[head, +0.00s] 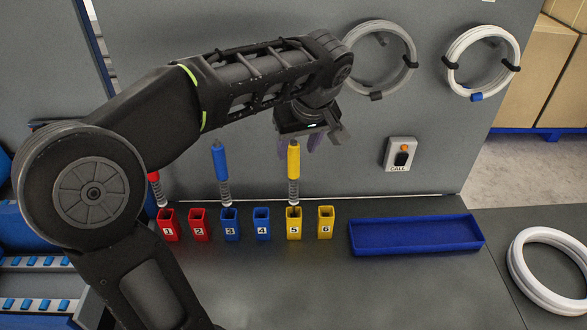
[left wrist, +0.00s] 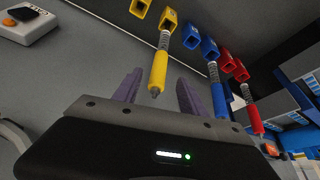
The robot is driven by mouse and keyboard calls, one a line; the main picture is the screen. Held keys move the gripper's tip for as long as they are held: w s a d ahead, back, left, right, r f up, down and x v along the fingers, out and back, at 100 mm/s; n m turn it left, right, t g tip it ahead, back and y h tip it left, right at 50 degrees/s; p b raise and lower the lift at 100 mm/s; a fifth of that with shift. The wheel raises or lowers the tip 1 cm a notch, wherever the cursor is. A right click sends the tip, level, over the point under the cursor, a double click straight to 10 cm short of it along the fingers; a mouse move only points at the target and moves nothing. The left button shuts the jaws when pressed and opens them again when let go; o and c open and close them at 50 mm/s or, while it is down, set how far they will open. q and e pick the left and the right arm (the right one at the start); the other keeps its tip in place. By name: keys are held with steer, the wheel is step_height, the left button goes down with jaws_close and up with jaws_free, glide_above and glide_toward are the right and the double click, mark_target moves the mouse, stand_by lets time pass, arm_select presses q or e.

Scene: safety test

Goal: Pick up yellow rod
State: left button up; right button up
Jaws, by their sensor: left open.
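The yellow rod (head: 293,161) stands upright in the yellow holder marked 5 (head: 294,226), with a spring-like section below its yellow part. My left gripper (head: 313,142) is open and empty, just above and behind the rod in the head view. In the left wrist view the yellow rod (left wrist: 158,72) shows between and beyond the two purple fingers of the left gripper (left wrist: 158,95), with its tip toward me. I cannot tell the exact gap between rod and fingers. My right gripper is not in view.
A blue rod (head: 220,163) stands in holder 3 and a red rod (head: 154,178) in holder 1, partly behind my arm. Holders 2, 4 and 6 (head: 325,222) look empty. A blue tray (head: 418,250) lies to the right. A call button box (head: 399,154) is on the wall.

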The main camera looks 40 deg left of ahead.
mark_target(293, 164)
arm_select(q)
steer(key=shift+s, duration=0.1)
steer(key=shift+x, duration=1.3)
steer(key=shift+f+p, duration=0.35)
steer(key=shift+p, duration=0.05)
steer(key=p+x, duration=0.1)
steer(key=x, duration=0.2)
steer(key=shift+a+f, duration=0.15)
steer(key=shift+f, duration=0.15)
steer(key=shift+w+a+f, duration=0.15)
steer(key=shift+w+f, duration=0.2)
steer(key=shift+f, duration=0.05)
steer(key=shift+c, duration=0.4)
jaws_close()
